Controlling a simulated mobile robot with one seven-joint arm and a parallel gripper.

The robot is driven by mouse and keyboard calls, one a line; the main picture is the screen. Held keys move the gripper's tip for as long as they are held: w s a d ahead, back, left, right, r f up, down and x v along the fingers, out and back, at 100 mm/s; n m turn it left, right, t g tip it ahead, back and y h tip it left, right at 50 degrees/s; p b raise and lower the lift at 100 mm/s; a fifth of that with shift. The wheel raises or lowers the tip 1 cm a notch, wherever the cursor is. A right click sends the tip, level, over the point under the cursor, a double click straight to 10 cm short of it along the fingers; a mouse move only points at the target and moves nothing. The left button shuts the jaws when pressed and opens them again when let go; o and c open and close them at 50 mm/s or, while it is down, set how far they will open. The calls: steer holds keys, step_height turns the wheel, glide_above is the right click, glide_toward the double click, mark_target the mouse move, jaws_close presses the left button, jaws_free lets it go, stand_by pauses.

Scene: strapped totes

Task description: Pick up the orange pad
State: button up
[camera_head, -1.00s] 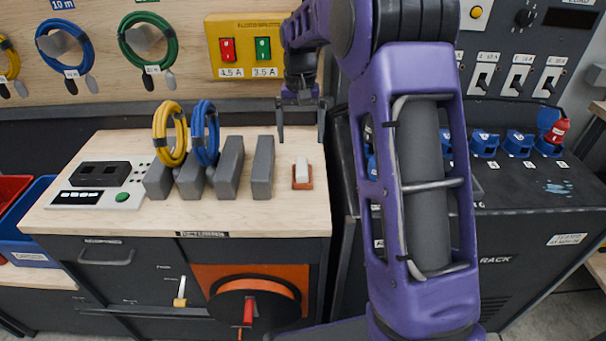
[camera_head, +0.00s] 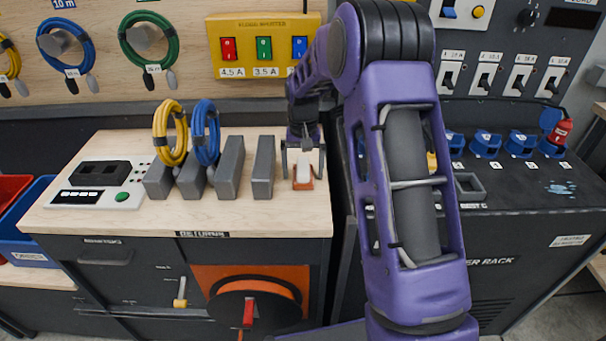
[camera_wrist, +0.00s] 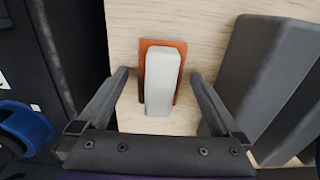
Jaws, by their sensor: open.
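The orange pad (camera_head: 303,184) lies flat on the wooden bench top near its right edge. A pale, whitish block (camera_head: 303,171) stands on it and covers much of it. In the wrist view the pad (camera_wrist: 148,43) shows as an orange border around the block (camera_wrist: 162,82). My gripper (camera_head: 304,174) is open, with one finger on each side of the pad and block. In the wrist view the gripper's fingertips (camera_wrist: 159,74) flank the block with a gap on both sides. I cannot tell the exact height of the fingertips above the bench.
Grey upright blocks (camera_head: 263,168) stand just left of the pad, with yellow (camera_head: 170,133) and blue (camera_head: 205,133) cable coils farther left. The bench (camera_head: 285,217) ends just right of the pad, beside a dark power rack (camera_head: 520,225). Bare wood lies in front.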

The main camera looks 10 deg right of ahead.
mark_target(303, 165)
steer(key=c, duration=1.4)
steer(key=shift+r, duration=0.15)
step_height(303, 165, up, 10)
steer(key=shift+f+p, duration=0.1)
steer(key=shift+p, duration=0.25)
steer(key=o, duration=0.7)
steer(key=shift+c, duration=0.2)
steer(key=c, duration=0.5)
steer(key=shift+o, duration=0.2)
